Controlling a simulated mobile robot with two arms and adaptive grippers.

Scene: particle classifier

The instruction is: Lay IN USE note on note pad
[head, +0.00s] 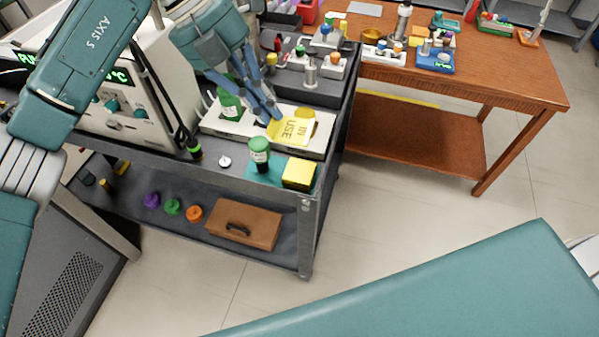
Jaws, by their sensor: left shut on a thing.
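My left gripper (268,112) reaches down over the dark cart and is shut on the yellow IN USE note (296,131). The note is tilted, with its lettering facing me, over a white tray (318,148). I cannot tell whether it touches the tray. A yellow block that looks like the note pad (299,173) sits on a teal mat (262,180) at the cart's front right corner, nearer to me than the note. The fingers hide part of the note's left side. My right gripper is not in view.
A green-capped bottle (260,152) stands close left of the pad. Another green bottle (230,104) stands in the tray behind the gripper. A white instrument (135,95) stands on the left. A wooden table (500,85) with small items is behind right.

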